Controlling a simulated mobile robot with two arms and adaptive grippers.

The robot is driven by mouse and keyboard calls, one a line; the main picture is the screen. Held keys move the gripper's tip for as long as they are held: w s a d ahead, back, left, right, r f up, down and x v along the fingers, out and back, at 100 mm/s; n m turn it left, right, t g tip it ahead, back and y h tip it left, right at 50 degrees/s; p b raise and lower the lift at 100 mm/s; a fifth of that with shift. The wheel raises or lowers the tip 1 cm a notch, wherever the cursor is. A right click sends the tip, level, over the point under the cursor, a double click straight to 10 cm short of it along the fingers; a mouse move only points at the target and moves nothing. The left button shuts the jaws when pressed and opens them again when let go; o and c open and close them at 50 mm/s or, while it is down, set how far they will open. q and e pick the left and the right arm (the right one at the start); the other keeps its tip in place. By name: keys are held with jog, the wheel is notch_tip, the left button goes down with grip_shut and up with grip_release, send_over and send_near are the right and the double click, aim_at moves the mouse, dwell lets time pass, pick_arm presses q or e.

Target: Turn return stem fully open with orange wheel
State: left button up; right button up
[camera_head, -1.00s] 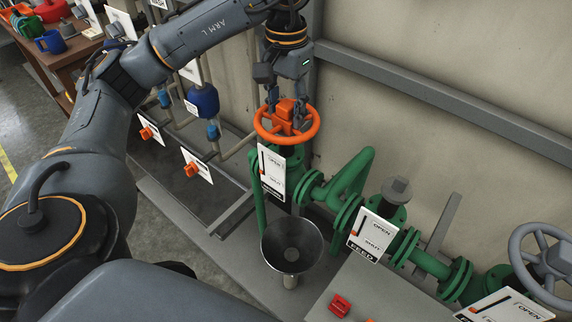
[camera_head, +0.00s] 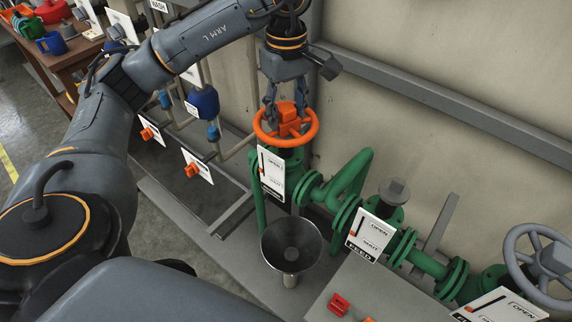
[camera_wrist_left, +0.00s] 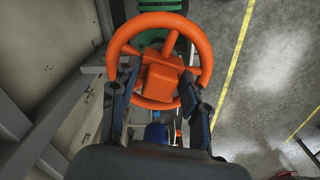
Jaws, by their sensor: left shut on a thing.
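The orange wheel (camera_head: 290,122) sits on top of a green valve body against the back wall. My left gripper (camera_head: 286,108) reaches down on it from above. In the left wrist view the fingers (camera_wrist_left: 158,92) lie on both sides of the wheel's blocky hub (camera_wrist_left: 160,77), inside the rim, and are shut on it. A white plate marked OPEN above and SHUT below (camera_head: 272,172) stands in front of the valve; its red marker is small and its exact level is hard to read. My right gripper is not in view.
A steel funnel (camera_head: 291,246) stands below the wheel. Green pipework (camera_head: 345,185) runs right to a FEED plate (camera_head: 371,235) and a grey handwheel (camera_head: 540,262). Small orange valves (camera_head: 192,170) and a blue vessel (camera_head: 203,102) are at left. A grey wall rail (camera_head: 430,95) runs behind.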

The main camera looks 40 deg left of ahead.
pick_arm(q)
jog(key=n, duration=0.5)
jog(key=shift+n, duration=0.4)
jog(key=shift+n+p, duration=0.4)
jog(key=shift+n, duration=0.5)
jog(key=n, duration=0.4)
jog(key=shift+n+p, duration=0.3)
jog(key=shift+p, duration=0.05)
jog(key=n+p, duration=0.1)
jog(key=n, duration=0.5)
jog(key=n+p, duration=0.1)
jog(key=n, duration=0.4)
jog(key=shift+a, duration=0.1)
jog(key=n, duration=0.2)
jog(key=shift+f+n, duration=0.2)
jog(key=shift+n, duration=0.1)
